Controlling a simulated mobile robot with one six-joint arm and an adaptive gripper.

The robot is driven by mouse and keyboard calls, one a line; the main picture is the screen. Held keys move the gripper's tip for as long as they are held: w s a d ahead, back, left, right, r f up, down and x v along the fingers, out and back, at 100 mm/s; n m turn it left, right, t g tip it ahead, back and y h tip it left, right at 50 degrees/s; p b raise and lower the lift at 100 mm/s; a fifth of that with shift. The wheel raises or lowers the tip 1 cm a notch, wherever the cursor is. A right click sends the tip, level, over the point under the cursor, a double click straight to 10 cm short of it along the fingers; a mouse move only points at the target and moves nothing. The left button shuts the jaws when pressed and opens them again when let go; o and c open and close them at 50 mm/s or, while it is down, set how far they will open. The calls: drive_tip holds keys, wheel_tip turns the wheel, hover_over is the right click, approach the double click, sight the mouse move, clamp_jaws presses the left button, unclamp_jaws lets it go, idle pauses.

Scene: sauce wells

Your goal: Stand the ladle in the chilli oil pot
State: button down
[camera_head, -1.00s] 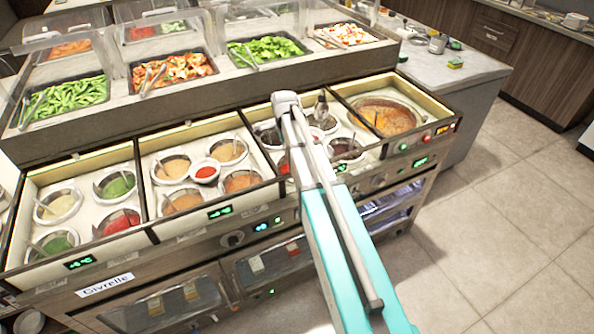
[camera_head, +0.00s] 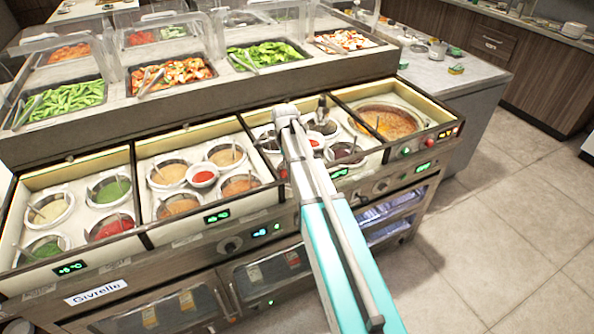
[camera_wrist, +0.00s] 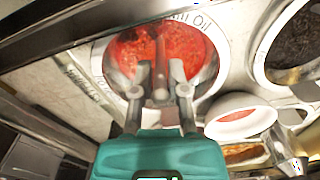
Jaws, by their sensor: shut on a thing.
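The chilli oil pot (camera_wrist: 203,48) is a round well of bright red oil with a lettered pale rim, under my gripper in the wrist view. In the head view only a red sliver of it (camera_head: 284,173) shows beside my arm. My gripper (camera_wrist: 160,88) is shut on the ladle (camera_wrist: 160,52), whose slim shaft runs from between the fingers across the red oil. The ladle's lower end is hard to make out, so I cannot tell how deep it sits. In the head view my arm hides most of the ladle.
A pot of dark sauce (camera_wrist: 297,45) and a small white bowl of red sauce (camera_wrist: 240,118) are close by on the right. Wells with ladles fill the compartments to the left, and a large orange-brown pot (camera_head: 388,122) stands right. Raised food trays (camera_head: 170,73) line the back.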

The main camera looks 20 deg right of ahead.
drive_tip(key=shift+f, duration=0.2)
idle(0.6)
drive_tip(key=c, duration=0.6)
unclamp_jaws()
drive_tip(key=shift+o, duration=0.2)
drive_tip(key=o, duration=0.6)
drive_tip(key=shift+c, duration=0.2)
drive_tip(key=shift+r+p, duration=4.35)
drive_tip(key=shift+r, duration=0.15)
